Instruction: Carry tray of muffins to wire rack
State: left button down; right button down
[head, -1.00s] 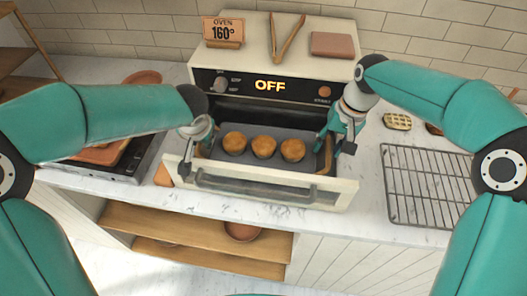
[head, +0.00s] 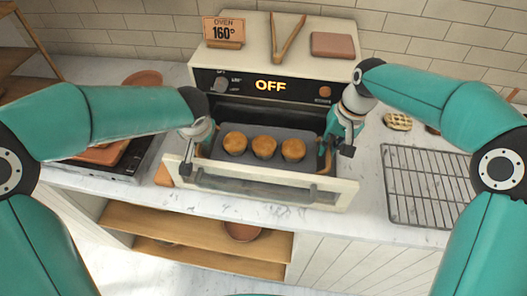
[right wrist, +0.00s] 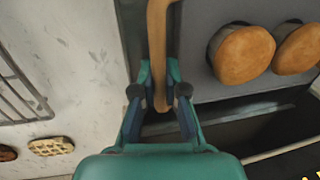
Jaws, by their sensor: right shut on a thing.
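A grey tray (head: 270,169) with three golden muffins (head: 264,147) sits at the mouth of the oven, over its lowered door (head: 270,191). My right gripper (head: 337,146) is at the tray's right end. In the right wrist view the right gripper (right wrist: 158,98) is shut on the tan tray handle (right wrist: 157,50), with the grey tray and two muffins beside it. My left gripper (head: 203,136) is at the tray's left end; its fingertips are too hidden to tell open from shut. The wire rack (head: 428,186) lies empty on the counter at the right.
The oven (head: 262,50) reads OFF and carries tongs (head: 288,38), a sign and a folded cloth. Waffle-like pastry (head: 398,122) lies behind the rack. Clear marble counter lies between oven door and rack. A stove stands at the left.

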pick_arm(q)
jog(key=shift+r, duration=0.15)
pick_arm(e)
jog(key=shift+r, duration=0.15)
